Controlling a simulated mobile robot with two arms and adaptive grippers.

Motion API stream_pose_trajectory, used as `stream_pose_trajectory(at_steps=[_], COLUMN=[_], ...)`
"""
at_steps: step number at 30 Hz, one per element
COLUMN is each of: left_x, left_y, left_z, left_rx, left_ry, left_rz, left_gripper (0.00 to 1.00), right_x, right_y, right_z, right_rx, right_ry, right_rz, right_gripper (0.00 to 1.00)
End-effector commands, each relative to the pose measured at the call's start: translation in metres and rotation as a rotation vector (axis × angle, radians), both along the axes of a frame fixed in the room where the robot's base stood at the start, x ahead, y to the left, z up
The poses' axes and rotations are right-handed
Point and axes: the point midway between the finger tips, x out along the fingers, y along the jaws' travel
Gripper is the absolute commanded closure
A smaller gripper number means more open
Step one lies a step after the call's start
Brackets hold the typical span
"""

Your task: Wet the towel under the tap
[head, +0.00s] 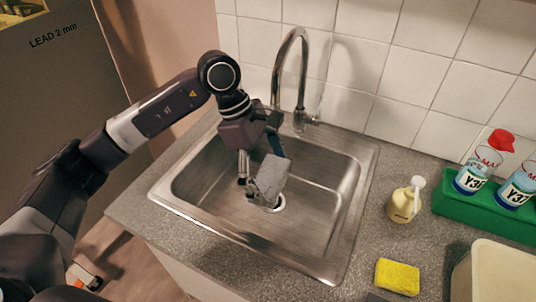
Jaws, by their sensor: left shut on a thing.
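A grey folded towel (271,179) hangs in the steel sink (318,210), above the drain area. My left gripper (257,178) is shut on the towel and points down into the basin. My right gripper is not in view.
A cream pump bottle (404,204) stands on the counter right of the sink. A yellow sponge (397,277) lies near the front. A green rack (482,214) holds bottles at the right, with a beige container (500,272) before it. White tiles rise behind the tap.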

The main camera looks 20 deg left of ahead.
Motion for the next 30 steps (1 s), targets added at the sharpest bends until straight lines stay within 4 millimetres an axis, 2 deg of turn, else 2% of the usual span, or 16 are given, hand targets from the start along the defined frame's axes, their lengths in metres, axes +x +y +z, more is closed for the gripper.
stream_pose_trajectory(at_steps=[16, 30], left_x=[-0.002, -0.036], left_y=[-0.001, -0.012], left_z=[0.003, 0.032], left_rx=[0.0, 0.0], left_ry=[-0.002, -0.003], left_rz=[-0.001, -0.001], left_gripper=[0.26, 0.26], right_x=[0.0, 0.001], right_y=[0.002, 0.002], right_z=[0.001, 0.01], right_rx=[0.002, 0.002], right_ry=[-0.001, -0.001], right_rz=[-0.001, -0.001], right_gripper=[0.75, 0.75])
